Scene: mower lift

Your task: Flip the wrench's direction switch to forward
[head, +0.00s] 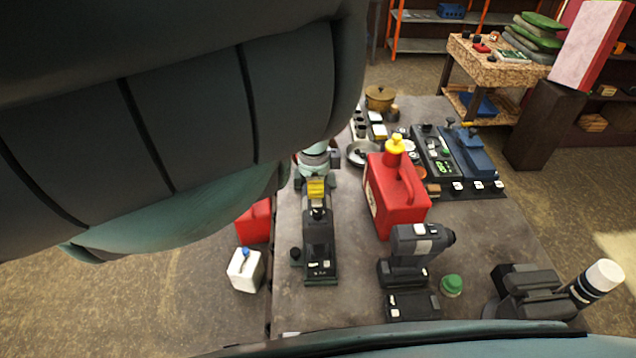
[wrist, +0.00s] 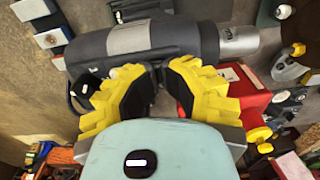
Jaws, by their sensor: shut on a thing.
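In the wrist view, a dark grey power wrench (wrist: 180,45) lies across the upper middle, its silver nose pointing right and a grey band round its body. My gripper (wrist: 150,88) has yellow fingers on either side of a dark part just below that body, and is shut on it. In the head view my gripper (head: 317,190) shows small at the left of the table, just above a dark upright tool (head: 319,240). The direction switch is too small or hidden to make out, so its position cannot be told.
A red fuel can (head: 395,195) with a yellow cap stands close to the right of my gripper. A dark cordless drill (head: 415,250) and a green cap (head: 452,285) are nearer on the table (head: 480,235). A white jug (head: 245,270) is off the table's left edge.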

